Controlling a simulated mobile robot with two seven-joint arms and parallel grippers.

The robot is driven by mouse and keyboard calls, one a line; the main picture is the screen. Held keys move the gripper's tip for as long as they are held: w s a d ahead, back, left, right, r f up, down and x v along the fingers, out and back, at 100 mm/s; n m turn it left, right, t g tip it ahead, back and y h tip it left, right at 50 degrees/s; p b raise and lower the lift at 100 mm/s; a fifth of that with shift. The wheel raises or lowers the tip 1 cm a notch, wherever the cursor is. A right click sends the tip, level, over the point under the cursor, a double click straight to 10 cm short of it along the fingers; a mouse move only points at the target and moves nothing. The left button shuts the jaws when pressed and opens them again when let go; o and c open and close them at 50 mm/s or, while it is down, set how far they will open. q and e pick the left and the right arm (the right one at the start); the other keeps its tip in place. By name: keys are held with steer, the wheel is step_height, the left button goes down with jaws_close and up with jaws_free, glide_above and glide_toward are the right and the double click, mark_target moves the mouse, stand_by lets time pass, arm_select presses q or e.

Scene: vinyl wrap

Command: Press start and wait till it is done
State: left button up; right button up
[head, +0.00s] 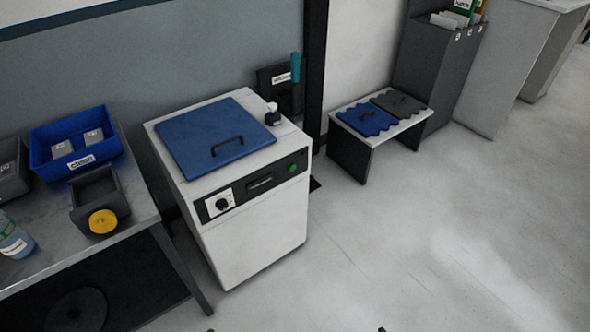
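A white box-shaped machine (262,235) stands on the floor against the wall. Its blue lid (205,140) with a dark handle lies flat on the top and looks closed. The black front panel carries a dark knob (221,204) on a white plate, a small display (261,183) and a round green button (293,167) at its right end. The display text is too small to read. No gripper can be made out; two tiny dark tips at the bottom edge are too small to identify.
A table (45,220) at the left holds a blue bin (60,131) labelled "clean", a dark box (83,209) with a yellow round part, and a bottle. A low bench (352,140) with blue and dark grey wavy pieces stands right of the machine. The floor in front is clear.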

steer(key=shift+c, duration=0.4)
jaws_close()
stand_by(0.4)
steer(key=shift+w, duration=0.1)
stand_by(1.0)
